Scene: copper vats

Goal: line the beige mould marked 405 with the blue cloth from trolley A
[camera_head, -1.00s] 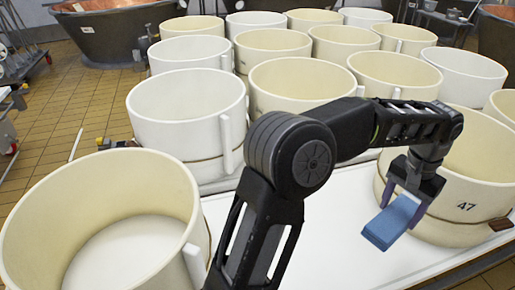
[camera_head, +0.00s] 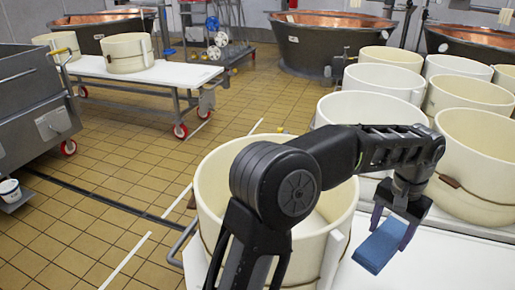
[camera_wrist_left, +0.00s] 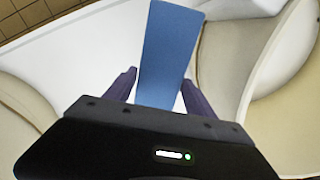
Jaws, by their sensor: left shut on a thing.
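My left gripper (camera_head: 392,224) is shut on a folded blue cloth (camera_head: 376,250), held over the white table top to the right of the nearest mould. In the left wrist view the cloth (camera_wrist_left: 169,50) sticks out as a flat strip between the two fingers (camera_wrist_left: 160,80). The nearest beige mould (camera_head: 210,185) is round and open, partly hidden behind my left arm. More beige and white moulds (camera_head: 478,135) stand behind and to the right. No number is readable on any mould, so I cannot tell which is 405. My right gripper is not in view.
A white-topped trolley (camera_head: 150,72) with red wheels carries two beige moulds (camera_head: 127,52) at the far left. A grey metal tub (camera_head: 30,90) stands at the left edge. Copper vats (camera_head: 325,42) line the back. The tiled floor (camera_head: 110,165) between is mostly clear.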

